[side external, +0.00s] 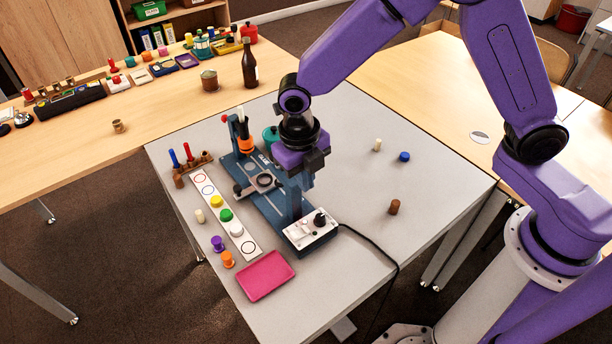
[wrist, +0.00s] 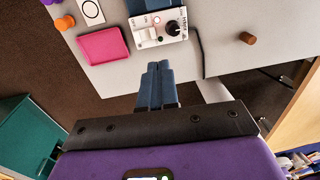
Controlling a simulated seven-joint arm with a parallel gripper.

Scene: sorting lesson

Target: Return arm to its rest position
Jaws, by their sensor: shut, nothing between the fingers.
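My purple arm reaches over the grey table (side external: 350,240) in the side external view. My gripper (wrist: 158,70) shows in the wrist view with its two blue fingers pressed together and nothing between them. In the side external view my wrist hangs above the blue fixture, and the fingers are hard to make out against it. The white control box (side external: 310,231) with a black knob stands at the near end of the fixture. It also shows in the wrist view (wrist: 158,29), just beyond the fingertips.
A white strip (side external: 208,192) with coloured pegs lies left of the fixture. A pink tray (side external: 265,276) lies near the front edge. A black cable (side external: 380,251) runs off the table.

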